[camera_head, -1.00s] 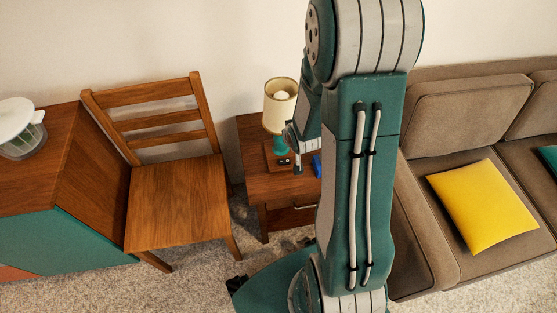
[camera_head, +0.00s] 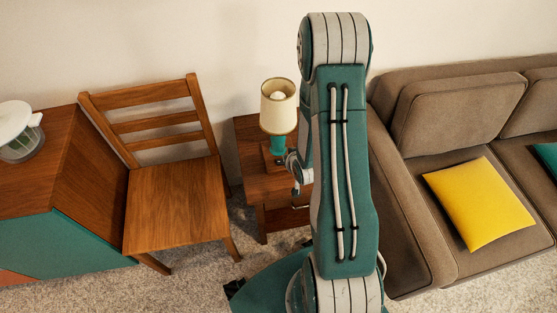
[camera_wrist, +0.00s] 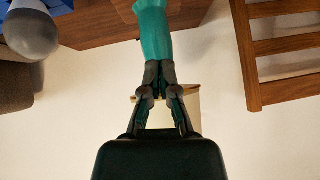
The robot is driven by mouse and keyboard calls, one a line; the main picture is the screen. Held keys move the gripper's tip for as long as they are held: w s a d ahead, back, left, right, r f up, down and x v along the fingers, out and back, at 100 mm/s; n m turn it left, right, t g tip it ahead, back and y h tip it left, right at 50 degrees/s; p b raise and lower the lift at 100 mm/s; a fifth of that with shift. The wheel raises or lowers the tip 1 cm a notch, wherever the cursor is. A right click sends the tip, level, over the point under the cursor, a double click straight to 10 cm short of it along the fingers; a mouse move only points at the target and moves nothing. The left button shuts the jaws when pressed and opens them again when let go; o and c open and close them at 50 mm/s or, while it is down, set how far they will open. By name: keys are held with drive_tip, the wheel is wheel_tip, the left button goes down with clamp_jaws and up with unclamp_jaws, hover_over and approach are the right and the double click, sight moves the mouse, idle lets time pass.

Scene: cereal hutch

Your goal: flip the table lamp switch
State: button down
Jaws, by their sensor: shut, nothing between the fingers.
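The table lamp has a cream shade (camera_head: 279,105) and a teal stem (camera_head: 277,146) on a wooden base (camera_head: 270,158). It stands on the wooden nightstand (camera_head: 257,188). In the wrist view the lamp appears upside down, with its teal stem (camera_wrist: 154,30) straight ahead of my gripper (camera_wrist: 159,66) and its shade partly hidden behind the fingers. My gripper is shut and empty, its tips overlapping the stem in the picture; I cannot tell whether they touch it. The lamp's switch is not visible now; my arm covers part of the base.
A wooden chair (camera_head: 175,205) stands left of the nightstand, beside a cabinet (camera_head: 40,180). A brown sofa (camera_head: 455,115) with a yellow cushion (camera_head: 480,203) is on the right. A blue object (camera_wrist: 60,5) shows at the wrist view's upper edge. My arm blocks the nightstand's right side.

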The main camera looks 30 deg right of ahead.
hover_over(277, 160)
drive_tip(key=s, duration=0.2)
drive_tip(key=f, duration=0.6)
drive_tip(key=shift+s+d+f, duration=0.15)
drive_tip(key=shift+s+f, duration=0.05)
drive_tip(key=f, duration=0.3)
drive_tip(key=shift+w+a+f, duration=0.15)
drive_tip(key=shift+w+a, duration=0.05)
drive_tip(key=shift+w, duration=0.1)
drive_tip(key=shift+f, duration=0.55)
drive_tip(key=shift+w+a+f+h, duration=0.1)
drive_tip(key=shift+a+f+h, duration=0.1)
drive_tip(key=shift+f+h, duration=0.1)
drive_tip(key=shift+d+r, duration=0.1)
drive_tip(key=shift+d, duration=0.05)
drive_tip(key=shift+s+d+r, duration=0.25)
drive_tip(key=shift+d, duration=0.35)
